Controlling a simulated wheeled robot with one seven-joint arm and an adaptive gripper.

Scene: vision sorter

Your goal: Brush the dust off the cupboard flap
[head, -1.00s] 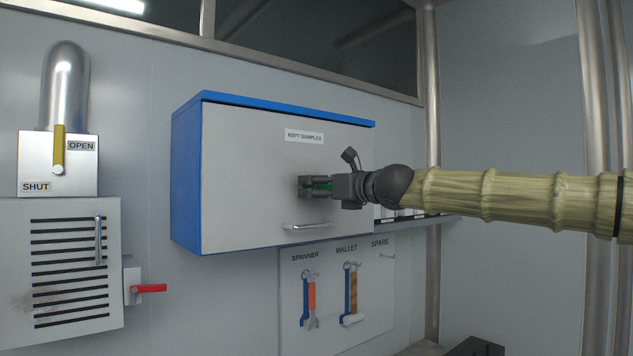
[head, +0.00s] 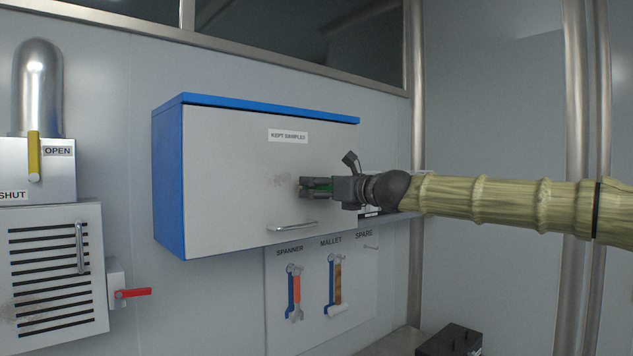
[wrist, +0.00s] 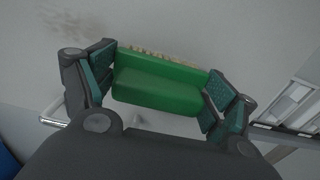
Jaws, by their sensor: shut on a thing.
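The cupboard flap (head: 235,200) is the grey front of a blue wall cupboard, labelled KEPT SAMPLES, and it is closed. A faint brownish dust patch (head: 281,180) shows on it, left of my gripper (head: 303,187). The same dust patch (wrist: 85,35) is at the upper left in the wrist view. My gripper is shut on a green brush (wrist: 158,82), with a finger at each end of its block. Pale bristles show along the brush's far edge, towards the flap. I cannot tell if they touch it. In the head view the fingers mostly hide the brush.
A bar handle (head: 292,226) sticks out low on the flap, below my gripper. A tool board (head: 350,295) with a spanner and a mallet hangs underneath. A vented box (head: 55,270) with a red lever (head: 133,292) is at left. A black case (head: 450,342) sits lower right.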

